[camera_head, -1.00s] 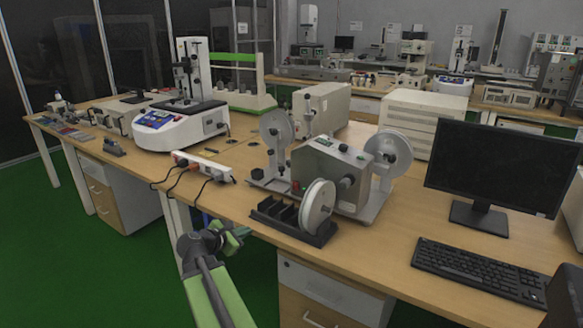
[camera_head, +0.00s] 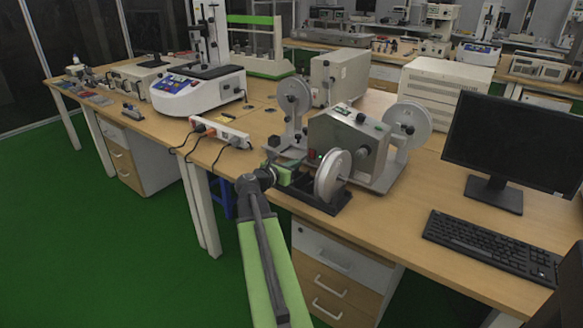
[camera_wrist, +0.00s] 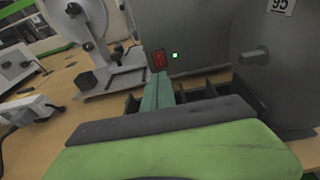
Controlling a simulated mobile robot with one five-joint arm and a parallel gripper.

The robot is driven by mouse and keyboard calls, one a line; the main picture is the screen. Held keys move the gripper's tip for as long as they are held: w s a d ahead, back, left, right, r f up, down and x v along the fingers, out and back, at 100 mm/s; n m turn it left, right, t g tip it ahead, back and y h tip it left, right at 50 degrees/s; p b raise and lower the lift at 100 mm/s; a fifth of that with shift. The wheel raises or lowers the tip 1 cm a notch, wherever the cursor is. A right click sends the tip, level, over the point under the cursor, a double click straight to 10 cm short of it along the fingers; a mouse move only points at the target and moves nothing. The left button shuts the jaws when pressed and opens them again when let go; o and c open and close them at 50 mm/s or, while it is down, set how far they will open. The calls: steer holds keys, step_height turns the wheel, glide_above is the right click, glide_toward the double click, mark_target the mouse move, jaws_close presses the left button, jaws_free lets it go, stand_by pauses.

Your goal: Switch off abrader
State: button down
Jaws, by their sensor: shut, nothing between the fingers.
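The abrader (camera_head: 350,138) is a grey box machine with round discs, standing near the table's front edge. In the wrist view, its grey front panel (camera_wrist: 203,35) carries a red rocker switch (camera_wrist: 159,59), with a small lit green light (camera_wrist: 175,55) to the right of it. My gripper (camera_head: 283,175) is shut and empty, at the front left of the abrader. In the wrist view, my green gripper fingers (camera_wrist: 158,92) point at the panel just below the switch. I cannot tell if they touch anything.
A black slotted rack (camera_head: 322,198) with a pale disc (camera_head: 332,176) stands close right of my gripper. A white power strip (camera_head: 219,132) with cables lies to the left. A monitor (camera_head: 513,138) and keyboard (camera_head: 490,247) are at the right. Green floor is open at the front left.

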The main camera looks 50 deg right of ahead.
mark_target(313, 153)
steer(key=d, duration=0.7)
steer(key=shift+d+f, duration=0.1)
steer(key=shift+d, duration=0.1)
steer(key=shift+s, duration=0.1)
steer(key=shift+s+d+r+p, duration=0.25)
steer(key=shift+s+d+p, duration=0.1)
steer(key=shift+p, duration=0.15)
steer(key=shift+w+a+f, duration=0.2)
steer(key=shift+w, duration=0.05)
steer(key=shift+w+a, duration=0.1)
steer(key=shift+a, duration=0.05)
steer(key=a+r+p, duration=0.4)
steer(key=a, duration=0.9)
steer(key=shift+r, duration=0.35)
